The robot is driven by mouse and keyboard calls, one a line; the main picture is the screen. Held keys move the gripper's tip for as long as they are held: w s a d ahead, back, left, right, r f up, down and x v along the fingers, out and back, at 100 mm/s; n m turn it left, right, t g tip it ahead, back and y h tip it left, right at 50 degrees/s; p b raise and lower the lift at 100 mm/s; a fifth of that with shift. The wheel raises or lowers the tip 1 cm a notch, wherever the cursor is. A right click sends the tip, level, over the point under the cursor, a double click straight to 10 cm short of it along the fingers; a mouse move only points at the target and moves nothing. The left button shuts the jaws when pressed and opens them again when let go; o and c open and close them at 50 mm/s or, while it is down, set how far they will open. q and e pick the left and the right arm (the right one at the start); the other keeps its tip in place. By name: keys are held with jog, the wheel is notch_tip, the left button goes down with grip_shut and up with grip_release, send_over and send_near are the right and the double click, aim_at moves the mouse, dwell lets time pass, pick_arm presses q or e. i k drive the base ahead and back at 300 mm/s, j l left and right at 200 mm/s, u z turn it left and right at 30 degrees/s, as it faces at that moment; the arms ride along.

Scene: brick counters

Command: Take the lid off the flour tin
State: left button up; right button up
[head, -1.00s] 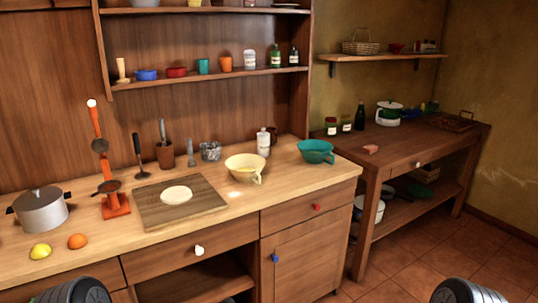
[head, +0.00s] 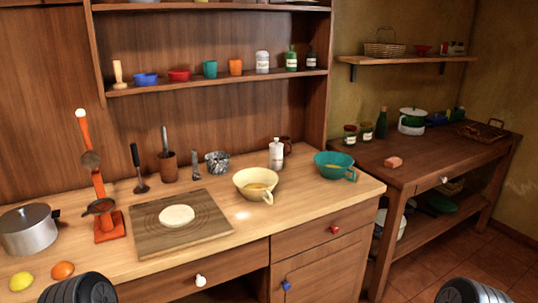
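No label reading flour can be made out, so I cannot tell which container is the flour tin. A white container with a narrow grey top (head: 276,153) stands upright at the back of the wooden counter, behind the cream bowl (head: 256,184). A white labelled jar (head: 262,62) stands on the shelf above, with a pale cap on it. Parts of my two arms show as dark ribbed rounds at the bottom left and bottom right edges. Neither gripper's fingers are in view.
A board with flat dough (head: 177,215) lies mid-counter. An orange press (head: 105,222), a pot (head: 28,230) and fruit stand left. A teal bowl (head: 334,165) is right of the cream bowl. The shelf (head: 215,82) overhangs the counter back. A side table (head: 420,169) stands right.

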aim_at(274, 145)
jog(key=i+l, duration=0.2)
jog(key=l, duration=0.2)
jog(key=i+l, duration=0.15)
jog(key=l, duration=0.25)
jog(key=i+l, duration=0.2)
jog(key=l, duration=0.2)
jog(key=i+l, duration=0.15)
jog(key=l, duration=0.25)
jog(key=i+l, duration=0.2)
jog(key=l, duration=0.2)
jog(key=i+l, duration=0.15)
jog(key=l, duration=0.2)
